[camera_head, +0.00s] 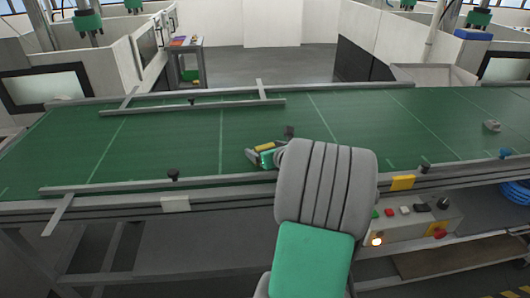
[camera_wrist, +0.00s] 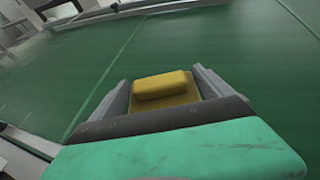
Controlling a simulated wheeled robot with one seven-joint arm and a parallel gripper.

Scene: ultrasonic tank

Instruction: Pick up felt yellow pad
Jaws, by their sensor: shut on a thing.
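The felt yellow pad (camera_wrist: 165,87) sits between the two fingers of my gripper (camera_wrist: 160,95) in the wrist view. It is a yellow block with a raised bar on top, and the fingers flank it on both sides. In the head view the yellow pad (camera_head: 264,147) shows as a small patch at the tip of my gripper (camera_head: 262,153), over the green conveyor belt. My gripper is shut on the pad. My forearm hides part of the gripper in the head view. I cannot tell whether the pad touches the belt.
The green conveyor belt (camera_head: 180,150) has metal guide rails (camera_head: 120,187) along its edges. A small grey object (camera_head: 492,126) lies on the belt at right. A control box (camera_head: 410,222) with buttons is on the near side. Most of the belt is clear.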

